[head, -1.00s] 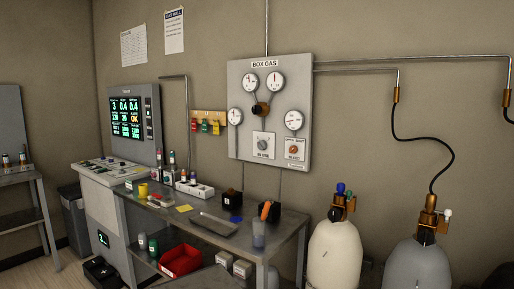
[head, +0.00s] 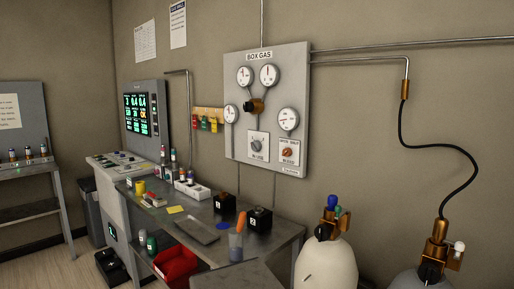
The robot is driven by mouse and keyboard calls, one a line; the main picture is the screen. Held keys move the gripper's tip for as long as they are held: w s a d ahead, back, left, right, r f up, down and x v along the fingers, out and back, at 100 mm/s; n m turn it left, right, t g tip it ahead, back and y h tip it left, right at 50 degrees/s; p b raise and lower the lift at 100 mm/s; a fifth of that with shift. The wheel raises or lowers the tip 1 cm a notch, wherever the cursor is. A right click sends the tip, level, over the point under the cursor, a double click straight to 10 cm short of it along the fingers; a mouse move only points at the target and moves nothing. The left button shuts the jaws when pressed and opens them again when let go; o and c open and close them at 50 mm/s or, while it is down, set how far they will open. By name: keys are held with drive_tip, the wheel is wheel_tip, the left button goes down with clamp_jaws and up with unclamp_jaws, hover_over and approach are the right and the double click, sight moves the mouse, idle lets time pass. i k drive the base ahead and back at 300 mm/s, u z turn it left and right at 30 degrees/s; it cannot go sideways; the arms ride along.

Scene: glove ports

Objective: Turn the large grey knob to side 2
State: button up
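The large grey knob (head: 257,146) sits on a white plate low on the grey BOX GAS panel (head: 215,128) on the wall. Its lettering is too small to read, so I cannot tell which side it points to. A smaller orange-red knob (head: 287,152) is on another plate to its right. Several round gauges and a dark valve with a brass body (head: 254,106) are above. My gripper is not in view.
A metal bench (head: 285,232) with boxes, a tray and small items stands below the panel. Two gas cylinders, one cream (head: 325,265) and one with a brass valve (head: 438,235), stand at right. A red bin (head: 176,266) is on the lower shelf. A lit monitor (head: 137,113) is at left.

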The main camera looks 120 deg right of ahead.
sight(256, 146)
drive_tip(key=u, duration=0.1)
drive_tip(key=k, duration=1)
drive_tip(key=z, duration=1.85)
drive_tip(key=i, duration=1)
drive_tip(key=k, duration=0.15)
drive_tip(key=z, duration=0.1)
